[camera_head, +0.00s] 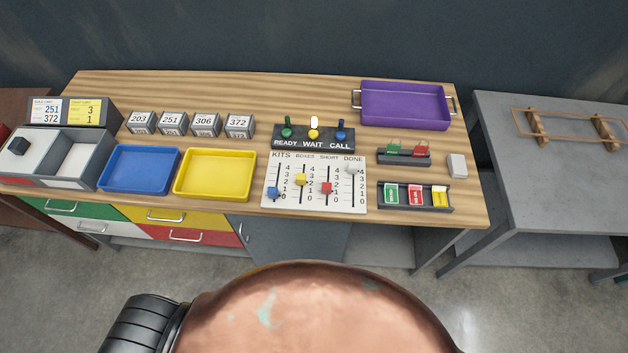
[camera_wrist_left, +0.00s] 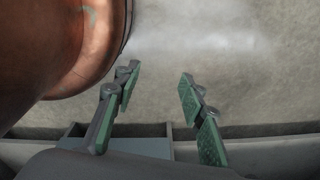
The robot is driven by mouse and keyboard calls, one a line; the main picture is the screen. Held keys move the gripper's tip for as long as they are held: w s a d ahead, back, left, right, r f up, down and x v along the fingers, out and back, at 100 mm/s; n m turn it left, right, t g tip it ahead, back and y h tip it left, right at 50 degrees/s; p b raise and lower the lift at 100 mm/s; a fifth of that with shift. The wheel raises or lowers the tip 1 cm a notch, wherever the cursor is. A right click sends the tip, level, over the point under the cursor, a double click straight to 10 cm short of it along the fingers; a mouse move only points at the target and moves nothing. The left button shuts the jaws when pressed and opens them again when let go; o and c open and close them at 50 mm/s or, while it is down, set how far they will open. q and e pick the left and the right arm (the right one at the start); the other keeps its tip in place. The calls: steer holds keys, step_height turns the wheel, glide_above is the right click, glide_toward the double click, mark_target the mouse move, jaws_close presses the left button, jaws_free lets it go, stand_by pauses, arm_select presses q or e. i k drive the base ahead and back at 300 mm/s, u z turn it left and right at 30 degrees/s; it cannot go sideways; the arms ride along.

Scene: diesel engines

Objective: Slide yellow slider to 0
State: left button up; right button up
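The yellow slider (camera_head: 300,180) is on the BOXES track of the white slider board (camera_head: 315,207), in the head view. It sits around the 2 and 3 marks, above the 0 at the bottom; I cannot tell the exact mark. A blue slider (camera_head: 273,191) is on the KITS track to its left, a red slider (camera_head: 326,188) on SHORT to its right, and a pale slider (camera_head: 352,170) high on DONE. My left gripper (camera_wrist_left: 158,105) is open and empty over the grey floor in the left wrist view, away from the board. My right gripper is not in view.
Behind the board stands a dark READY/WAIT/CALL panel (camera_head: 314,140) with small levers. A yellow tray (camera_head: 215,195) and a blue tray (camera_head: 139,186) lie left of it. A card holder (camera_head: 415,208) is to the right, and a purple tray (camera_head: 405,105) at the back right.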

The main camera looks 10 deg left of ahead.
mark_target(301, 178)
steer(key=z, duration=2.1)
steer(key=k, duration=0.6)
steer(key=u, duration=1.35)
